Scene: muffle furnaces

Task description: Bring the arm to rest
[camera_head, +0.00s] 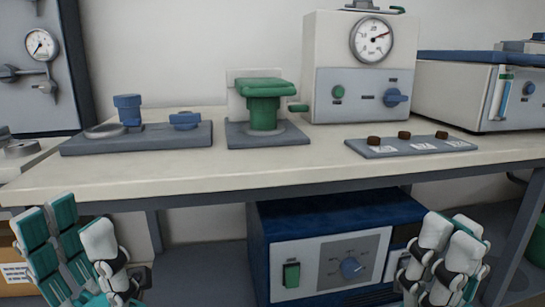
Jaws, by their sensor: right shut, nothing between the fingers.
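My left gripper (78,240) is at the lower left, in front of the bench and below its top. Its teal-padded fingers stand apart from the white finger, with nothing seen between them. My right gripper (452,238) is at the lower right, also below the bench top's front edge. Its white fingers are closed together and hold nothing. Both grippers point upward in the picture and appear clear of the bench.
The bench (260,180) carries a blue fixture (140,138), a green press-like device (264,105), a gauge unit (360,70) and a tray with several brown pieces (410,146). A blue furnace box (335,255) stands underneath, between the grippers. A cardboard box (14,270) is at left.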

